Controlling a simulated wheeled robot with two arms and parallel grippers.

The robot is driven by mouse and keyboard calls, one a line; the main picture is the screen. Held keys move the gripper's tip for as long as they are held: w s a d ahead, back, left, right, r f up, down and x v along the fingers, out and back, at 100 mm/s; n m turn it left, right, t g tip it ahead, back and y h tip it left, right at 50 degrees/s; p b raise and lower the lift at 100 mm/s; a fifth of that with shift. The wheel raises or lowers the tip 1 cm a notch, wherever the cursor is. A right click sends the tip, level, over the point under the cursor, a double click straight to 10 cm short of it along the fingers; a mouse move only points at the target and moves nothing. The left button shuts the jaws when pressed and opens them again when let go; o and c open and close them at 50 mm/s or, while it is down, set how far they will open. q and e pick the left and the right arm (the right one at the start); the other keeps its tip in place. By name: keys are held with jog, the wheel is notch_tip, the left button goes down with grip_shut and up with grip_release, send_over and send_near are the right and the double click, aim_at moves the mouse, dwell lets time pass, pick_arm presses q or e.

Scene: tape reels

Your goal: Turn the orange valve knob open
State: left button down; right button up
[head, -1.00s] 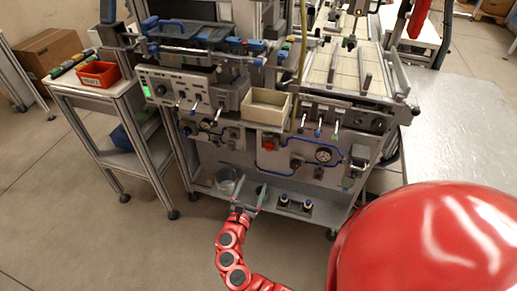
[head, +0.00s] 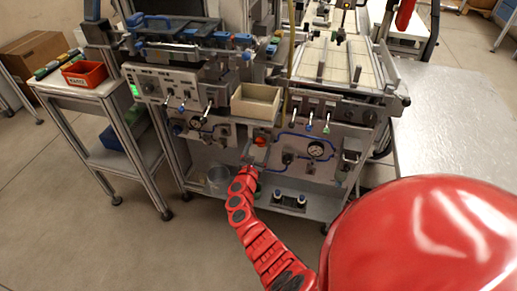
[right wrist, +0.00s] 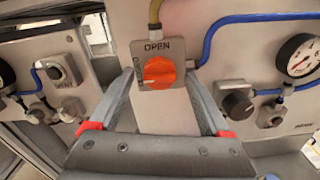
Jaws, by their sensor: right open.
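The orange valve knob (right wrist: 160,70) sits on a grey square plate marked OPEN at the top, with smaller lettering down its left side. In the head view the knob (head: 261,139) shows small on the front panel of the machine. My right gripper (head: 256,157) is in front of the panel, just below the knob. In the right wrist view the two fingers of the gripper (right wrist: 158,82) are spread, one to each side of the knob plate. Nothing is between them in grip, and contact with the knob does not show. My left gripper is not in view.
A blue hose (right wrist: 235,20) and a pressure gauge (right wrist: 299,57) lie right of the knob. A dark knob (right wrist: 238,104) is below the hose. A beige open box (head: 256,103) stands above the knob. A clear container (head: 219,178) is on the lower shelf.

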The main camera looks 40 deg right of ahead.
grip_shut()
jog(key=shift+f+m+b, duration=0.2)
jog(key=shift+m+b, duration=1.1)
jog(key=m+b, duration=0.2)
jog(key=shift+m, duration=0.4)
jog(key=m+b, duration=0.9)
jog(key=b, duration=0.2)
jog(key=shift+f+m, duration=0.1)
jog(key=shift+m, duration=0.3)
jog(key=shift+r+m+b, duration=0.25)
jog(key=shift+m+b, duration=1.15)
